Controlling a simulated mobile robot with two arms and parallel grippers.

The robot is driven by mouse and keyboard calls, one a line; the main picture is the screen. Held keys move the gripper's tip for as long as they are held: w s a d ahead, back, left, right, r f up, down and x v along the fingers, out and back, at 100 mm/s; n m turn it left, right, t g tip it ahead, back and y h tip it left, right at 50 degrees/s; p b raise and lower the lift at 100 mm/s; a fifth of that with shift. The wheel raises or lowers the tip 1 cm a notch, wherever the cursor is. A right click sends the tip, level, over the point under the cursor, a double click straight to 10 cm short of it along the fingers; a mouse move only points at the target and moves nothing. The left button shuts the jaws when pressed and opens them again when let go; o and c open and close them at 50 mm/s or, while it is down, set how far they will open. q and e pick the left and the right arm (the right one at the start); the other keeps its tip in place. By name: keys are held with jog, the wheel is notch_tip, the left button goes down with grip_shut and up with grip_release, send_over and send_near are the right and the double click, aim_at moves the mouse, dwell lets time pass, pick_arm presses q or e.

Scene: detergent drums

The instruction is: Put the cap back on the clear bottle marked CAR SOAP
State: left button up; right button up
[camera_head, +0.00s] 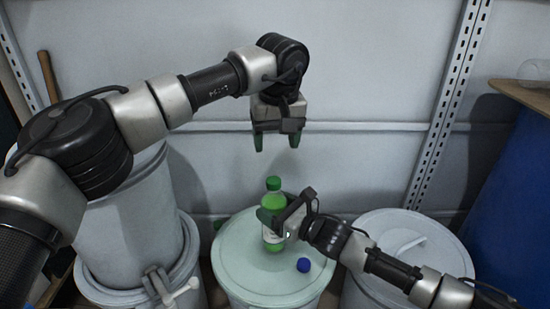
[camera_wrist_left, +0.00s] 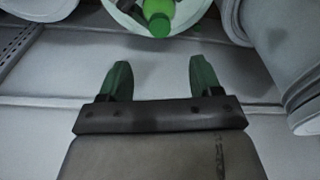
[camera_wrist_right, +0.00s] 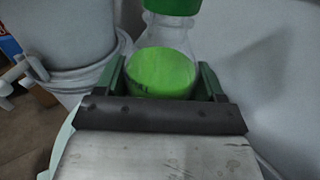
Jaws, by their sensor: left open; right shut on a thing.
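A clear bottle of green liquid (camera_head: 273,240) with a pale label stands upright on the drum's lid. I cannot read its marking. A green cap (camera_head: 273,183) sits on its top; it also shows in the left wrist view (camera_wrist_left: 159,26) and the right wrist view (camera_wrist_right: 172,5). My right gripper (camera_head: 278,222) is shut on the bottle's body, which lies between its fingers in the right wrist view (camera_wrist_right: 163,72). My left gripper (camera_head: 275,143) is open and empty, pointing down above and behind the bottle, apart from the cap.
A small round blue object (camera_head: 304,265) lies on the pale green drum lid (camera_head: 245,275), right of the bottle. A lidded drum (camera_head: 400,240) stands to the right, stacked grey drums (camera_head: 140,220) to the left, and a blue drum (camera_head: 515,195) at far right. The wall is behind.

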pick_arm(q)
jog(key=shift+s+r, duration=0.1)
jog(key=shift+r, duration=0.65)
pick_arm(e)
jog(key=o, duration=1.8)
pick_arm(q)
jog(key=shift+r+p, duration=1.75)
pick_arm(e)
jog(key=v, duration=1)
jog(key=shift+s+d, duration=0.25)
jog(key=shift+d, duration=0.05)
